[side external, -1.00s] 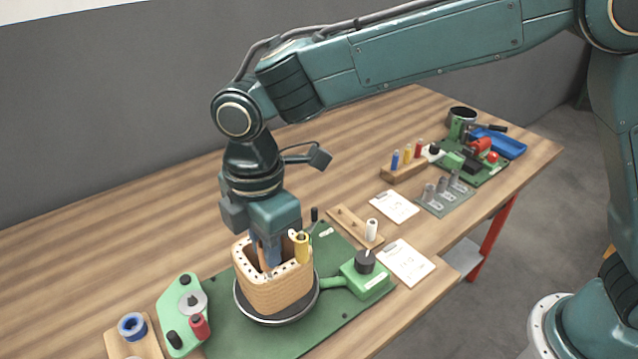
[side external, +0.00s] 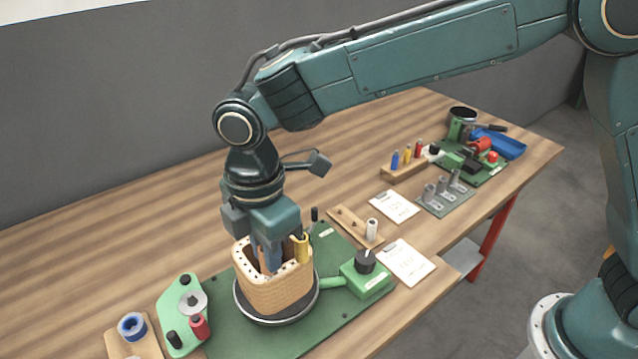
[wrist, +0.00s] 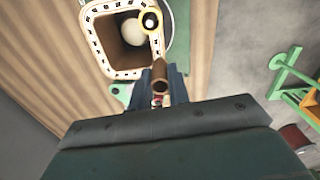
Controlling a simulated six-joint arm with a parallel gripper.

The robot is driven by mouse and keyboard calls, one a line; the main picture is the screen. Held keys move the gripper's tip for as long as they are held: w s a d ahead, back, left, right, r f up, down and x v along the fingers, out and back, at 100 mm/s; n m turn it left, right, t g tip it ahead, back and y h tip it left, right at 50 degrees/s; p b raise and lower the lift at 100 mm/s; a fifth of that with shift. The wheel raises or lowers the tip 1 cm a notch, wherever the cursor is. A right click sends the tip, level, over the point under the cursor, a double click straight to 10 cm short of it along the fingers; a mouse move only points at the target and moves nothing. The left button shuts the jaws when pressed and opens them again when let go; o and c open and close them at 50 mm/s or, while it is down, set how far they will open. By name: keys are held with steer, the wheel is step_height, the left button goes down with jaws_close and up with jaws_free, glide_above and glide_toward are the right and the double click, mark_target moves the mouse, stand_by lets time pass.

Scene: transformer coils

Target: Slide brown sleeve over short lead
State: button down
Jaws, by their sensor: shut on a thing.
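In the wrist view my gripper (wrist: 160,88) is shut on the brown sleeve (wrist: 160,74), an open-ended tube just outside the coil's rim (wrist: 128,72). A yellow sleeve (side external: 301,248) stands upright at the coil's right corner and also shows in the wrist view (wrist: 150,20). I cannot clearly make out the short lead or whether the brown sleeve surrounds it.
A green board (side external: 225,325) lies under the coil. A wooden rack (side external: 350,226) holds a white sleeve. White cards lie farther right.

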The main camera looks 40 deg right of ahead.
steer(key=shift+f, duration=0.3)
steer(key=c, duration=0.9)
jaws_free()
steer(key=shift+o, duration=0.2)
steer(key=shift+r, duration=4)
steer(key=shift+d, duration=0.1)
